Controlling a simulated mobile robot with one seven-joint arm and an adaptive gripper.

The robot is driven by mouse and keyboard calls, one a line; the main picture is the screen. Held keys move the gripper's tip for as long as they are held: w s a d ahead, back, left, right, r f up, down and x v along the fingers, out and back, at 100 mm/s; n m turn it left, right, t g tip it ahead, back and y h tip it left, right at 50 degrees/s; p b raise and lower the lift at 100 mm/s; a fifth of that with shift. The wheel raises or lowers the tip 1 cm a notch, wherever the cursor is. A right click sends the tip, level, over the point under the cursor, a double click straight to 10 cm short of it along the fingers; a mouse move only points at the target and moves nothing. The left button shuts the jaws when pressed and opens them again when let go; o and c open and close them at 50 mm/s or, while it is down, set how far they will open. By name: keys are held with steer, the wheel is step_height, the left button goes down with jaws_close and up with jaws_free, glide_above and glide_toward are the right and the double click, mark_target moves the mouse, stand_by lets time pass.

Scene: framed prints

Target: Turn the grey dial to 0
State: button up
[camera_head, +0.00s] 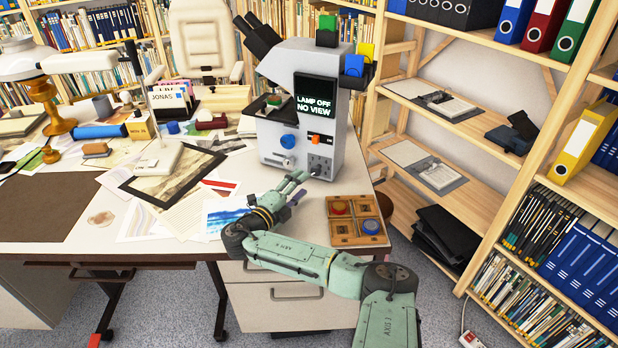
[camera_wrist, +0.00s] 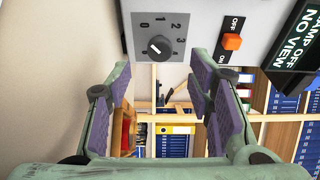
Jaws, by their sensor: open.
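The grey dial (camera_wrist: 158,46) sits on a dark grey panel (camera_wrist: 142,53) with a printed scale from 0 to 4. It carries a short white mark, but I cannot tell for sure which number it points to. In the head view, the panel (camera_head: 320,162) is low on the front of the microscope (camera_head: 303,98). My gripper (camera_wrist: 163,92) is open and empty, its purple-padded fingers spread below the dial in the wrist view and not around it. In the head view, my gripper (camera_head: 297,187) is just in front of the microscope's base, close to the panel.
An orange lamp switch (camera_wrist: 232,42) is right of the dial, near a screen (camera_head: 314,96) reading "LAMP OFF NO VIEW". A blue knob (camera_head: 288,141) is left of the panel. A wooden tray (camera_head: 343,239) with coloured discs lies at the desk's right front edge. Shelves stand at right.

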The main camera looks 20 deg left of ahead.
steer(key=v, duration=0.5)
steer(key=shift+d, duration=0.1)
